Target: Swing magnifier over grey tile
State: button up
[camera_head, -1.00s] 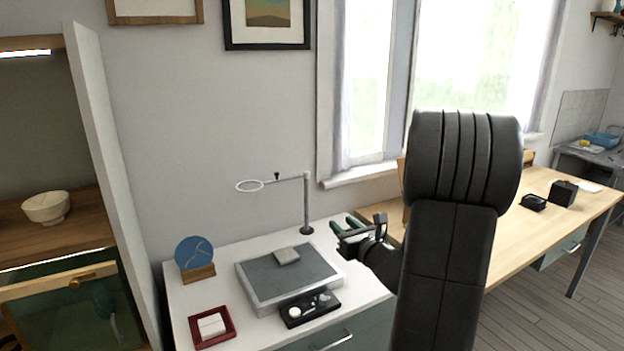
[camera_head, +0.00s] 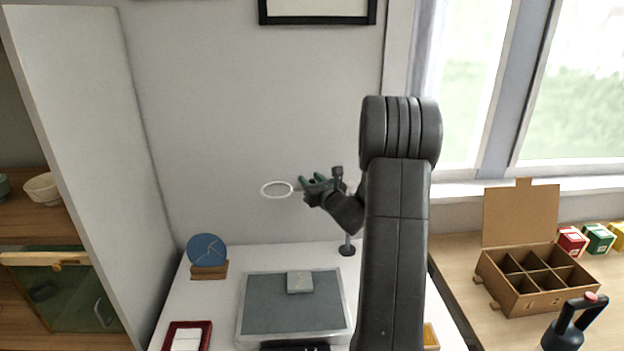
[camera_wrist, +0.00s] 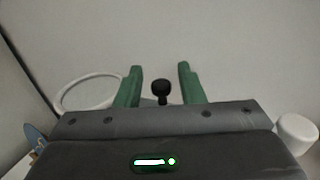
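The magnifier has a white ring (camera_head: 277,182) and a post on a dark round base (camera_head: 347,251); my gripper hides most of its arm in the head view. The ring also shows at left in the wrist view (camera_wrist: 66,98). A black knob (camera_wrist: 161,87) appears between the green fingers of my gripper (camera_wrist: 160,72), with gaps on both sides. My gripper (camera_head: 314,181) is open, just right of the ring in the head view. The grey tile (camera_head: 299,282) lies on the dark grey work mat (camera_head: 280,312), below and slightly right of the ring.
A blue disc (camera_head: 206,250) on a wooden stand is at the table's left. A red tray (camera_head: 205,338) with a white block is front left. A tall white panel (camera_head: 85,150) stands left. A divided cardboard box (camera_head: 530,285) sits on the right table.

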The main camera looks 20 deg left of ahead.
grip_shut()
jog(key=shift+s+d, duration=0.1)
jog(key=shift+d, duration=0.05)
jog(key=s+d+n+g+y+p, duration=0.1)
jog(key=s+d+n+g+y, duration=0.3)
jog(key=n+g, duration=0.5)
jog(key=shift+s+d+g+y, duration=0.3)
jog(key=shift+s+d+g, duration=0.85)
jog(key=shift+g, duration=0.85)
jog(key=shift+w+d, duration=0.2)
